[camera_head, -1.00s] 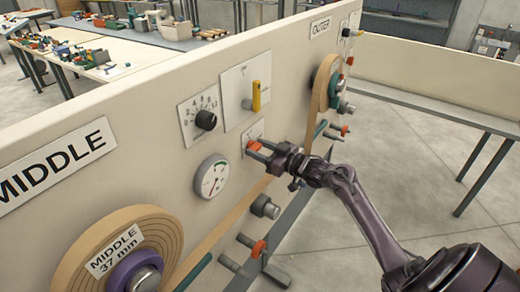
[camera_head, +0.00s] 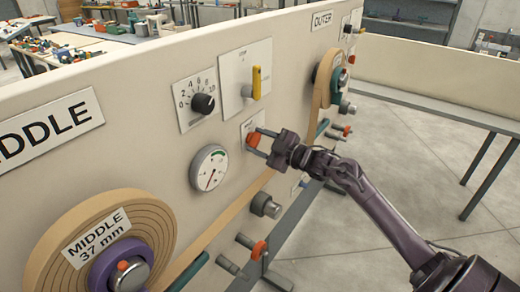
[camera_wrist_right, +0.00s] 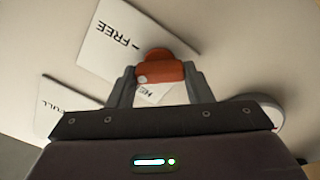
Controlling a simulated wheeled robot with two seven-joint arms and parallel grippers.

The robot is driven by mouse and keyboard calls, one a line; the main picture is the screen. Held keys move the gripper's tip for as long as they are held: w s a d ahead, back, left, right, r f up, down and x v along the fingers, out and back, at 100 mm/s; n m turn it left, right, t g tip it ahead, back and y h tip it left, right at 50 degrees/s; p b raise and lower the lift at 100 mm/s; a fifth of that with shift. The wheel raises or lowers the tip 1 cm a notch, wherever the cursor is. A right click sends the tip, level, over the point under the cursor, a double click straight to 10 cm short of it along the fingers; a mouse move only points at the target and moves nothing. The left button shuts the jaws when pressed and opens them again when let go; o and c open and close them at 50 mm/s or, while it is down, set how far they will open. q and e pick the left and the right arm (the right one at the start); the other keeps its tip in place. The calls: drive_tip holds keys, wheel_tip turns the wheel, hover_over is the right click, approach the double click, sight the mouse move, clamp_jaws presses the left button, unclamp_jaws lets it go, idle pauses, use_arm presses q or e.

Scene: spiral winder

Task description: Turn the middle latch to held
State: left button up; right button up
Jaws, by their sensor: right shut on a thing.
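The middle latch is an orange-red knob (camera_head: 252,140) on a small white plate (camera_head: 247,122) on the slanted cream panel. My right gripper (camera_head: 258,143) reaches it from the right, its two grey fingers shut on the knob. In the right wrist view the latch (camera_wrist_right: 160,70) sits between the fingertips of the gripper (camera_wrist_right: 160,84). Its plate (camera_wrist_right: 112,45) reads FREE beside a short mark. Part of another word, starting with "HE", shows between the fingers; the rest is hidden. The knob's pointing direction is hard to tell. My left gripper is out of view.
On the panel around the latch are a black dial (camera_head: 203,103), a yellow lever (camera_head: 256,82), a round gauge (camera_head: 209,168) and a grey roller (camera_head: 265,205). The tan middle reel (camera_head: 50,262) is lower left, the outer reel (camera_head: 322,80) right. Open floor lies right.

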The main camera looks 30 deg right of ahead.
drive_tip(key=n+b, duration=0.8)
drive_tip(key=shift+a+f, duration=0.1)
drive_tip(key=shift+f, duration=0.3)
drive_tip(key=shift+r+n+b, duration=0.1)
drive_tip(key=shift+n+b, duration=1)
drive_tip(key=shift+b, duration=0.05)
drive_tip(key=o, duration=1)
drive_tip(key=shift+s+r, duration=0.1)
drive_tip(key=shift+s+d, duration=0.3)
drive_tip(key=shift+s, duration=0.25)
drive_tip(key=b+v, duration=0.1)
drive_tip(key=v, duration=0.5)
drive_tip(key=shift+s, duration=0.25)
